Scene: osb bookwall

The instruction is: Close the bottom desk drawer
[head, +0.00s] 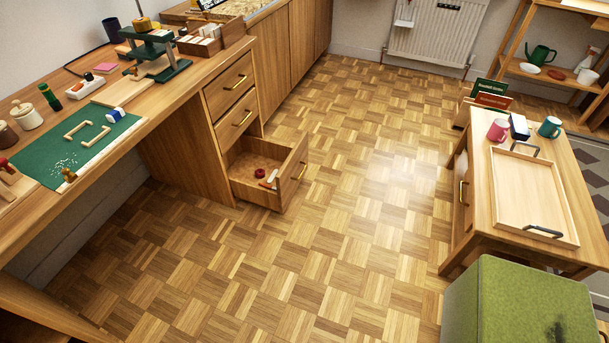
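The bottom desk drawer (291,180) is pulled out from the wooden desk's drawer stack, at the centre left of the head view. Its front has a brass handle (299,172) and faces right. A red round item (260,174) and a small pale item lie inside it. The middle drawer (239,116) and the top drawer (233,84) above it are shut, each with a brass handle. My gripper is not in view.
Parquet floor (350,215) is clear in front of the drawer. A small table (458,205) with a wooden tray (497,190) and mugs stands right. A green upholstered block (510,300) is at bottom right. The desk top (150,130) holds a green mat and tools.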

